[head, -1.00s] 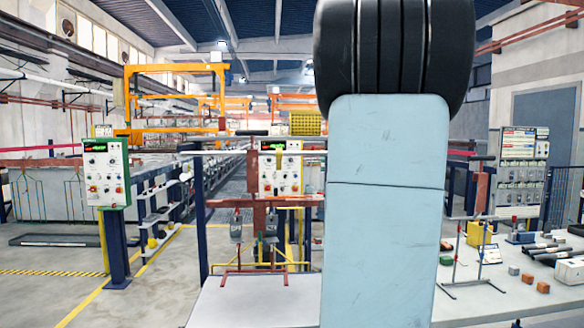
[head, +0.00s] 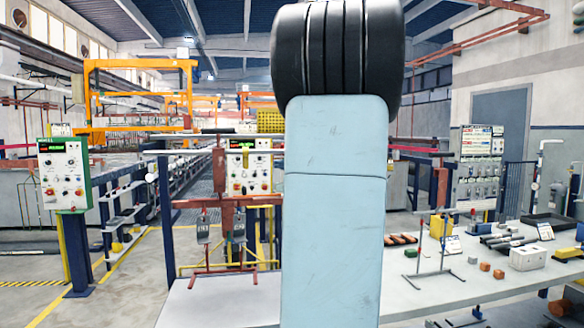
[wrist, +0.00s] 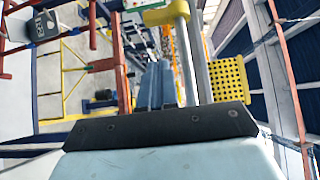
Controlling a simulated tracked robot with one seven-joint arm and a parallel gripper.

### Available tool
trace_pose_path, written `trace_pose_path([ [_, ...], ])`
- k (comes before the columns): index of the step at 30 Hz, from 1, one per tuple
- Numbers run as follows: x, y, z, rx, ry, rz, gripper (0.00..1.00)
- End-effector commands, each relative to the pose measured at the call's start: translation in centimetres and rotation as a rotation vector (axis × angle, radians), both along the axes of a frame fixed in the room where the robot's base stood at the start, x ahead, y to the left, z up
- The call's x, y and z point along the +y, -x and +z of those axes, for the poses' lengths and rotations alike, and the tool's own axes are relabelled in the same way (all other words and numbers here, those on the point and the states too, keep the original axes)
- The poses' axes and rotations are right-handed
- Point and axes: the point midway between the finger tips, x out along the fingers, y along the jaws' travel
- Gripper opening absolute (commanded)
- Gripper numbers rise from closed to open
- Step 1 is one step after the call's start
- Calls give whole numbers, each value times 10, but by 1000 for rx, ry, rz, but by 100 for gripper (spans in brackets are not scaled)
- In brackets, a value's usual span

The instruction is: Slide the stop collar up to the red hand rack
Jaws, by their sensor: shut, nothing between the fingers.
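A red rack (head: 215,270) stands on the near white table, with grey tagged pieces hanging at its upper part. Part of a red frame with a dark tagged block (wrist: 45,25) shows at the upper left of the wrist view. A yellow collar-like piece (wrist: 165,12) is at the top of the wrist view beside a grey rail (wrist: 197,70); I cannot tell for sure that it is the stop collar. My gripper (wrist: 155,125) shows as a dark edge below these, shut and empty, apart from the yellow piece. In the head view my arm hides it.
Control boxes (head: 65,175) and (head: 249,168) stand at left and centre. The right table (head: 405,295) carries a thin stand (head: 432,255), small blocks and tools. A yellow grid panel (wrist: 230,80) lies right of the rail. Floor at the left is open.

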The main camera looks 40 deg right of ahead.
Motion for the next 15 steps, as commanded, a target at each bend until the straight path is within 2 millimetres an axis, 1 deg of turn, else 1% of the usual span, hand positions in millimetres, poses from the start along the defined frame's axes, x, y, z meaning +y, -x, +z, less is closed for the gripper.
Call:
trace_pose_path([
  [1,3,-9,0,0,-1,2,0],
  [7,11,-42,0,0,0,0,0],
  [9,22,-47,0,0,1,2,0],
  [15,40,-57,-1,1,-1,0,0],
])
